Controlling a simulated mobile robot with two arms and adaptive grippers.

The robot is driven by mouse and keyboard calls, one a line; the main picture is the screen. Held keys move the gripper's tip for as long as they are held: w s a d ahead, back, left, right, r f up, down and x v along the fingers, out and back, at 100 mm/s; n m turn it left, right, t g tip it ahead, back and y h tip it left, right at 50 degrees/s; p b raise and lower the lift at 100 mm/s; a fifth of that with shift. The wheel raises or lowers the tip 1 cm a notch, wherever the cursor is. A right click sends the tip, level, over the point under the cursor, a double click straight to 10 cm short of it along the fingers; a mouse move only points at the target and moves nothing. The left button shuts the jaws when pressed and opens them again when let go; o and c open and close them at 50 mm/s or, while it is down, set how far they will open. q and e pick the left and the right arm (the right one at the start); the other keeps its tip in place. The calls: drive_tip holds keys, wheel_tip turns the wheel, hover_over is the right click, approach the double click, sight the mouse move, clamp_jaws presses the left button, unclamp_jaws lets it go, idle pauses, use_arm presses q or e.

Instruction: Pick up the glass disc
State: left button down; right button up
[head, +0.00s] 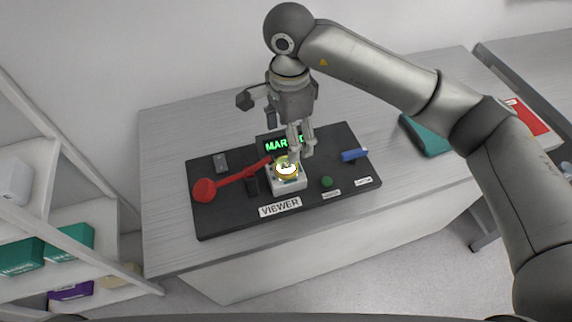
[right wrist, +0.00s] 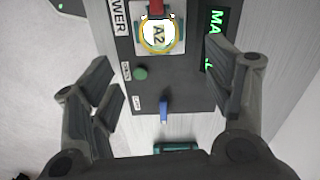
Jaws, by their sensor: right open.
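The glass disc (head: 286,168) is round with a yellow rim and an "A2" mark. It sits on the white block of the viewer, near the middle of the dark base plate (head: 230,215). In the right wrist view the disc (right wrist: 158,34) shows at the top, beyond the fingertips. My right gripper (head: 300,146) is above the plate, just behind and right of the disc in the head view. Its fingers are spread wide and empty in the right wrist view (right wrist: 165,85). A red arm (head: 235,178) reaches toward the disc from the left. My left gripper is not in view.
A lit green display (head: 284,144) stands behind the disc. A green button (head: 327,182) and a blue lever (head: 354,155) are on the plate's right. A teal case (head: 425,136) lies on the table at right. Shelves with boxes (head: 70,240) stand at left.

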drive_tip(key=p, duration=0.1)
hover_over(286, 165)
drive_tip(key=f, duration=0.4)
drive_tip(key=shift+w+d+f, duration=0.1)
drive_tip(key=shift+d+f, duration=0.05)
drive_tip(key=shift+d, duration=0.15)
drive_tip(key=f+p, duration=0.2)
drive_tip(key=f, duration=0.1)
drive_tip(key=f+p, duration=0.1)
drive_tip(key=shift+a+f, duration=0.25)
drive_tip(key=shift+a, duration=0.05)
drive_tip(key=shift+f, duration=0.35)
drive_tip(key=shift+c, duration=0.3)
drive_tip(key=c, duration=1.1)
